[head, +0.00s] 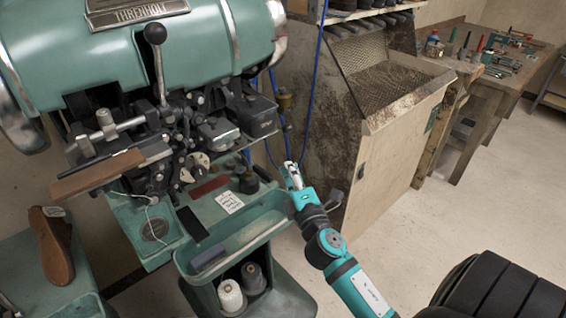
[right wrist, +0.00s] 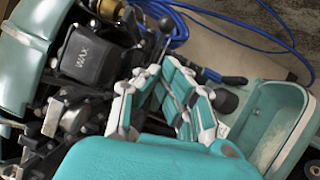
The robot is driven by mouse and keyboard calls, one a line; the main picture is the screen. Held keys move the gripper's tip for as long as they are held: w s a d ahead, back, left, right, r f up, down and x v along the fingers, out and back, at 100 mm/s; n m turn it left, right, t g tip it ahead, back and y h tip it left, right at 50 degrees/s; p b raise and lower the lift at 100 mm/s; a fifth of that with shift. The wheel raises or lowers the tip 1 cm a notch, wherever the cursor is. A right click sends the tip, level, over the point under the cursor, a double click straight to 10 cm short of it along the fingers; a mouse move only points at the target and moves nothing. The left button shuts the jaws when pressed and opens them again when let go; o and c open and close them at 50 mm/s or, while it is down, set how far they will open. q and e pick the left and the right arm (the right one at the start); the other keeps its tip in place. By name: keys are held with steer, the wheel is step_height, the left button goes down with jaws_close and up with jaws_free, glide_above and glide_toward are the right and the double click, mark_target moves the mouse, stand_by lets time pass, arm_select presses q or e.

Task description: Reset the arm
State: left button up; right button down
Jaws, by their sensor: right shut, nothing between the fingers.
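My right gripper (head: 293,176) is at the end of the teal and black arm that comes in from the lower right in the head view. It is beside the right end of the machine's green tray, and its jaws are shut with nothing between them. In the right wrist view the gripper's fingers (right wrist: 168,80) show in front of the machine, near a black box marked WAX (right wrist: 88,60). My left gripper does not show clearly in either view.
The green stitching machine (head: 130,60) fills the left, with its tray (head: 250,232) and thread spools (head: 230,296) below. A shoe sole (head: 52,245) stands at far left. A dusty wooden bin (head: 375,150) and a tool workbench (head: 500,75) stand behind. Blue hoses (right wrist: 235,35) hang close by. Floor (head: 430,225) at right is clear.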

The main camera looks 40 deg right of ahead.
steer(key=s+a+f+m+g+y, duration=0.1)
steer(key=s+a+f+m+g, duration=0.2)
steer(key=f, duration=1)
steer(key=s+a+f+m+g+y, duration=0.1)
steer(key=s+a+f+g+y, duration=0.3)
steer(key=f, duration=1)
steer(key=s+f+m+g+h, duration=0.15)
steer(key=s+f, duration=0.35)
steer(key=f, duration=0.8)
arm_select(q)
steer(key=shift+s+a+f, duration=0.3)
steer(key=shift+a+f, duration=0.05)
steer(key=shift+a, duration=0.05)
arm_select(e)
steer(key=s+a+f+m+g, duration=0.2)
steer(key=s+f, duration=0.4)
steer(key=s, duration=0.4)
steer(key=s+a+f+m+g+y, duration=0.1)
steer(key=s+a+f+m+g, duration=0.1)
steer(key=s+f, duration=0.5)
steer(key=s+a+f+m+g+y, duration=0.1)
steer(key=s+f+m+g, duration=0.3)
steer(key=s, duration=1.1)
step_height(320, 180, down, 4)
steer(key=shift+a+r+g, duration=0.25)
steer(key=shift+a+g, duration=0.25)
steer(key=shift+g, duration=0.05)
